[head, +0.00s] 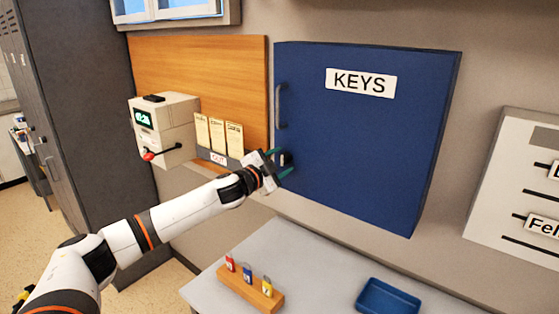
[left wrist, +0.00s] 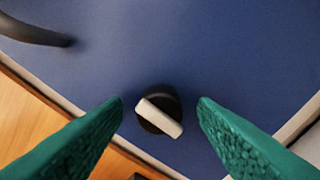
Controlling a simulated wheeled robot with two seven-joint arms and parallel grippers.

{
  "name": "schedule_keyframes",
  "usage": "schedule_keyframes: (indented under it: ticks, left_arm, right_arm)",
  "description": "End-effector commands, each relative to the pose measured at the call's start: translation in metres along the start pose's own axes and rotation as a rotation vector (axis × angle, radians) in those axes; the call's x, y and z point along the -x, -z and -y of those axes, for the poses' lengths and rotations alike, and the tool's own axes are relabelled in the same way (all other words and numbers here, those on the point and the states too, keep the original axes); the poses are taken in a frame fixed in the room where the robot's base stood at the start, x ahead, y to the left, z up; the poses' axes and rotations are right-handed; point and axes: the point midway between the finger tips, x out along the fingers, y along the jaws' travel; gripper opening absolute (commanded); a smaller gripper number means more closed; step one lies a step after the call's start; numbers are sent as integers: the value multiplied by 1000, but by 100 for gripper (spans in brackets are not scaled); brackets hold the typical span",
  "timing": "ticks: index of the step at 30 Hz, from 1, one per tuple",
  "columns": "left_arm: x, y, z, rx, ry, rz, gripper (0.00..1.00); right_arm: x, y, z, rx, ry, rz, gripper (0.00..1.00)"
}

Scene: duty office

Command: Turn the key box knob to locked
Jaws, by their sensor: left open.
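The blue key box (head: 365,130) hangs on the wall with its door shut and a "KEYS" label near the top. Its knob (head: 286,159) is low on the door's left side, below the handle (head: 281,106). In the left wrist view the knob (left wrist: 159,110) is a black disc with a pale bar that slants down to the right. My left gripper (head: 281,164) is at the knob. Its green fingers (left wrist: 160,118) are open, one on each side of the knob, with a gap to both. No lock marking is readable. My right gripper is not in view.
A time clock (head: 165,130) with a red lever and a card rack (head: 219,138) are on the wall left of the box. Below, a grey table (head: 320,270) bears a wooden block with coloured key tags (head: 250,289) and a blue tray (head: 388,299). A board (head: 520,190) hangs at right.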

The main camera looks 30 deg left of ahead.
Motion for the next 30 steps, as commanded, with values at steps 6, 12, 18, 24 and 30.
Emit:
schedule_keyframes:
  ticks: [6,12,18,24,30]
  left_arm:
    - [0,0,0,0,0,0,45]
    - [0,0,0,0,0,0,12]
    - [0,0,0,8,1,0,8]
    - [0,0,0,64,1,0,8]
    - [0,-1,0,196,1,0,8]
  right_arm:
    - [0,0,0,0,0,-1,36]
    - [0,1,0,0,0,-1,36]
    - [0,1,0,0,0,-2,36]
    - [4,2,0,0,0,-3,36]
    - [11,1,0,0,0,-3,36]
